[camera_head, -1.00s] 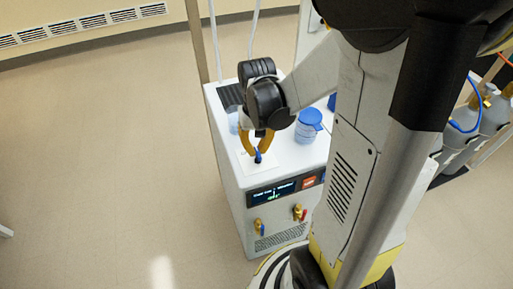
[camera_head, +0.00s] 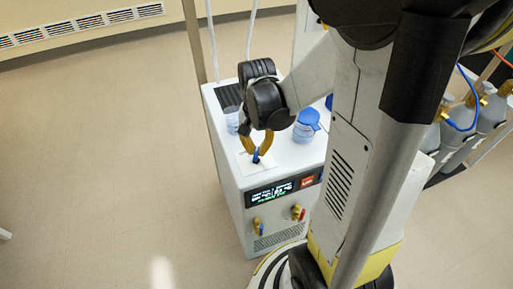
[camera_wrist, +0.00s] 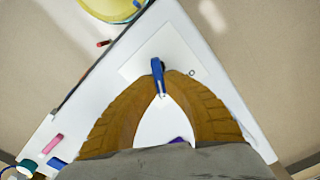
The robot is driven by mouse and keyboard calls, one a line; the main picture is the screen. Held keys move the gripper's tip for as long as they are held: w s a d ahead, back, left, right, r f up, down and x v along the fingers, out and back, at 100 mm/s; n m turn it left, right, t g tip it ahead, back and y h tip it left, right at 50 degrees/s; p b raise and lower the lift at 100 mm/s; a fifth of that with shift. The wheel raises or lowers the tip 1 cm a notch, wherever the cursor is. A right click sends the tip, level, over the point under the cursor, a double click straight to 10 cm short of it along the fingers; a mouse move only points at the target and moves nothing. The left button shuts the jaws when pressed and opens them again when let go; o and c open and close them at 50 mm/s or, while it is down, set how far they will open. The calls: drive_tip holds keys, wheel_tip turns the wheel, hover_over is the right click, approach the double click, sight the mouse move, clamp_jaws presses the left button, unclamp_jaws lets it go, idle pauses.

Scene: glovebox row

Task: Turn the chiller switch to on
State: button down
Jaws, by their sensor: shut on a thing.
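The chiller (camera_head: 232,193) is a white cabinet with a lit front display (camera_head: 270,193) showing white and green text. Its blue switch handle (camera_wrist: 158,70) stands on a pale square plate (camera_wrist: 183,50) on the cabinet top. The switch also shows at my fingertips in the head view (camera_head: 256,156). My gripper (camera_wrist: 161,90) points down at the top, its two amber fingers shut on the switch handle. In the wrist view the handle runs roughly up and down the picture, slightly tilted. Any markings on the plate are too small to read.
A blue-lidded clear jar (camera_head: 304,126) stands on the cabinet top, right of my gripper. Another clear container (camera_head: 232,121) is left of it. Brass valves with blue (camera_head: 258,225) and red (camera_head: 299,213) handles stick out in front. Gas cylinders (camera_head: 490,112) stand at right. Left floor is clear.

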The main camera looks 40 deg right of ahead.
sight(257, 149)
drive_tip(key=c, duration=1.5)
unclamp_jaws()
wheel_tip(257, 149, up, 12)
drive_tip(key=s+a+r+n+t, duration=0.2)
drive_tip(key=s+a+n+t, duration=0.2)
drive_tip(key=a+n+t, duration=0.3)
drive_tip(key=a+n, duration=0.2)
drive_tip(key=a, duration=0.3)
drive_tip(key=shift+a+r, duration=0.15)
drive_tip(key=shift+a, duration=0.1)
